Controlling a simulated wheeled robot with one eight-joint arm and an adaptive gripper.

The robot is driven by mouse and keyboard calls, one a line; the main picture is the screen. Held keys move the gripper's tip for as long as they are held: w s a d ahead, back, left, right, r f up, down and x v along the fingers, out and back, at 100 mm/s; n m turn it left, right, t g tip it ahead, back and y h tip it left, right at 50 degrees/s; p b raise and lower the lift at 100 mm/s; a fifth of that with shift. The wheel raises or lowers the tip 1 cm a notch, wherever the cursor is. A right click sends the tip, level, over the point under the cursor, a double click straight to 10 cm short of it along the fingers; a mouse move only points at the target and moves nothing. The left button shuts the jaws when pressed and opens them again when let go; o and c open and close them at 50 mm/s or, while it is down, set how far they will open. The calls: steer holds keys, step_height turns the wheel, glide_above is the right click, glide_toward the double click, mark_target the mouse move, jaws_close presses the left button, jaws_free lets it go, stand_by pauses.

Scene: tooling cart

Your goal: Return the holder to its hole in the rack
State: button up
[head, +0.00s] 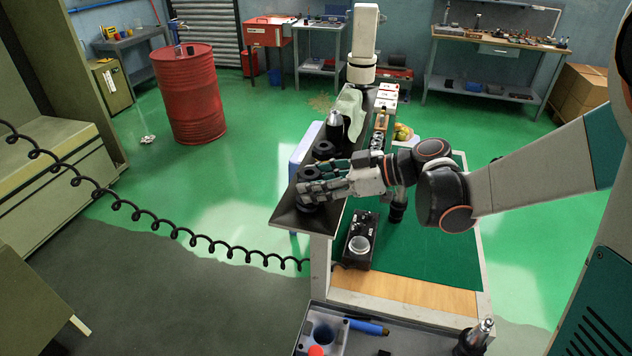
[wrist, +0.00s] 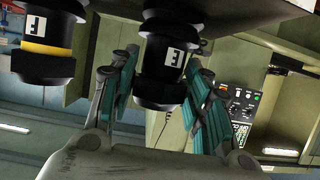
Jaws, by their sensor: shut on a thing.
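My gripper (head: 318,190) is over the near end of the dark rack (head: 290,217), with its fingers pointing left. In the wrist view its teal-padded fingers (wrist: 165,100) stand on both sides of a black holder (wrist: 162,65) with a white letter label, and are shut on it. In the head view the fingers mostly hide this holder (head: 307,208). The wrist view shows its flange end close to the dark rack plate (wrist: 235,14); I cannot tell whether it sits in a hole. A second black holder (wrist: 48,45) with a yellow band is to its left.
Farther along the rack are a black holder (head: 324,150), a metal-coned holder (head: 335,122) and a pale cloth (head: 350,108). A black gauge box (head: 360,242) stands on the cart. Another coned holder (head: 477,337) is at the front.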

stand_by(0.3)
steer(key=o, duration=1.6)
steer(key=shift+f, duration=0.1)
